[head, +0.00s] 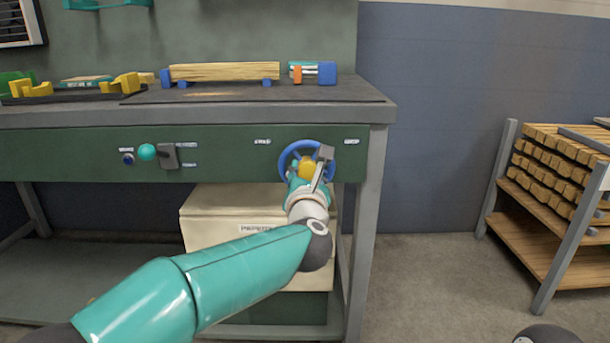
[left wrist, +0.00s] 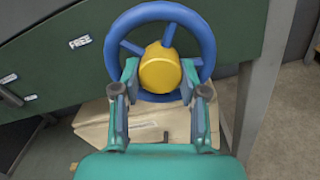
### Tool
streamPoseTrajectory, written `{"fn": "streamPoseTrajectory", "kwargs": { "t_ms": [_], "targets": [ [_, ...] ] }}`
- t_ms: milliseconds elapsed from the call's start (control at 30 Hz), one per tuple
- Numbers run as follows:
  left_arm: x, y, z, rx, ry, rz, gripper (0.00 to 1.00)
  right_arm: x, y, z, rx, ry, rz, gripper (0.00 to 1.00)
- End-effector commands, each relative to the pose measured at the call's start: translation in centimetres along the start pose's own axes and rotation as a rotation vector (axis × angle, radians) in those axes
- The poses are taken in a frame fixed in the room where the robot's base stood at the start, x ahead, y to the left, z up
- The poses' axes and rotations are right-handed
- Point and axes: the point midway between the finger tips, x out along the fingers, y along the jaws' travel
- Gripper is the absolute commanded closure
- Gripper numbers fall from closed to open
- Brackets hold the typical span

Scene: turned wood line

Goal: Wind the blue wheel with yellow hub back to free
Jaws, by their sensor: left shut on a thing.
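The blue wheel (head: 284,160) with its yellow hub (head: 308,168) is mounted on the green front panel (head: 228,160) of the workbench, near its right end. My left gripper (head: 307,173) reaches it from below and in front, with its fingers at the hub. In the left wrist view the fingers (left wrist: 159,67) stand on either side of the yellow hub (left wrist: 160,70), inside the blue rim (left wrist: 113,45), shut on it. My right gripper is out of view.
A teal-knobbed lever (head: 147,152) is on the panel's left. A cream box (head: 215,225) stands under the bench behind my arm. On the bench lie a wooden bar (head: 225,71) and yellow fixtures (head: 125,84). A rack of wood blocks (head: 560,150) stands right, beyond clear floor.

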Motion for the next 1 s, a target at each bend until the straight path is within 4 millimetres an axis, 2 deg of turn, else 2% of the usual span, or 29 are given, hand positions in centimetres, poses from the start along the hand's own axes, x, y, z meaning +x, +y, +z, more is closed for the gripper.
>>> {"fn": "streamPoseTrajectory", "kwargs": {
  "t_ms": [33, 500, 700, 1000],
  "targets": [
    [0.13, -0.06, -0.88, -0.046, 0.016, 0.002, 0.92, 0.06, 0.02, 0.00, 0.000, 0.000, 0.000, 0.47],
    [0.13, -0.36, -0.88, -0.447, 0.017, 0.003, 0.92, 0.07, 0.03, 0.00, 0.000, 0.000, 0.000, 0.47],
    [0.13, -0.45, -0.85, -0.550, 0.017, 0.002, 0.92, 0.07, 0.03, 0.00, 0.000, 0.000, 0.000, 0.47],
    [0.12, -0.54, -0.83, -0.610, 0.017, 0.001, 0.92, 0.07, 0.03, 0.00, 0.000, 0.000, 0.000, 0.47]
  ]
}}
